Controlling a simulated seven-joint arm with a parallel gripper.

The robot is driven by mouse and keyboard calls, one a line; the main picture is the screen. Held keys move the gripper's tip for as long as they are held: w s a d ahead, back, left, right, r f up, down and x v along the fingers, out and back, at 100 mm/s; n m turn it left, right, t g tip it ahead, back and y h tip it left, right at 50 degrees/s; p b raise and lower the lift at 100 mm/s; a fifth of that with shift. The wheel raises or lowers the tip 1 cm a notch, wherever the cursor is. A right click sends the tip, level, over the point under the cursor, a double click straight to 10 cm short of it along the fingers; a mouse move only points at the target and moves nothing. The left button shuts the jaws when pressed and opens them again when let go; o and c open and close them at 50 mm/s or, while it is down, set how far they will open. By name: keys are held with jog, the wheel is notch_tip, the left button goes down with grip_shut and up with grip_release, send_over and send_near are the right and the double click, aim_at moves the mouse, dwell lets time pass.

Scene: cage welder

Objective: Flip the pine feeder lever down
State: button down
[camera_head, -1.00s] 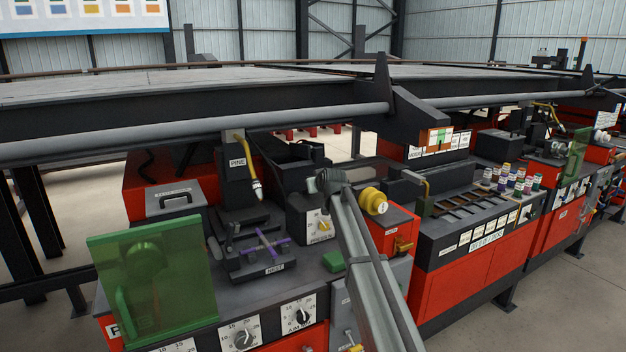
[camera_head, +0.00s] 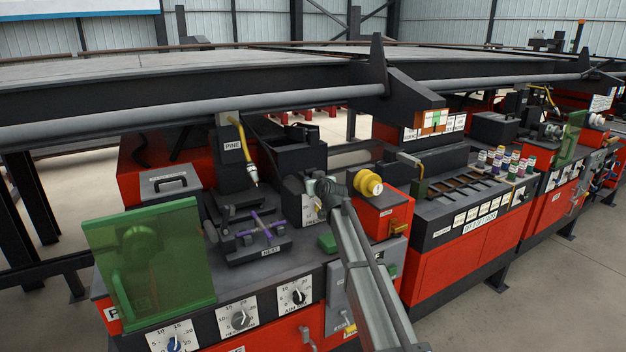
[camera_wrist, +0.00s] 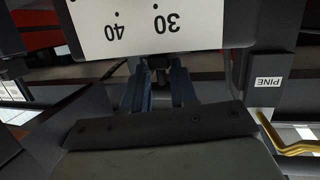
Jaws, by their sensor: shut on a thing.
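The pine station is marked by a PINE sign (camera_head: 232,145) on a dark post; the sign shows upside down in the wrist view (camera_wrist: 267,82). My gripper (camera_head: 325,186) is at the front of a dark box with a white dial plate (camera_head: 309,207), right of the post. In the wrist view, my gripper (camera_wrist: 161,88) has its two fingers close together around a small dark part (camera_wrist: 160,74) beside the dial plate (camera_wrist: 150,25). This part may be the feeder lever; its full shape and angle are hidden by the fingers and arm.
A yellow spool (camera_head: 368,183) on a red box stands close right of my gripper. A purple cross-shaped piece (camera_head: 264,226) lies on the nest to the left. A green translucent guard (camera_head: 150,260) stands at front left. A grey rail (camera_head: 200,128) runs overhead.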

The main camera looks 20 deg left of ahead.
jog(key=shift+s+a+f, duration=0.1)
jog(key=shift+f, duration=0.15)
jog(key=c, duration=1.3)
grip_release()
jog(key=o, duration=0.8)
jog(key=shift+r, duration=0.1)
jog(key=v, duration=1.3)
jog(key=shift+s+d+r, duration=0.15)
jog(key=shift+d+r, duration=0.15)
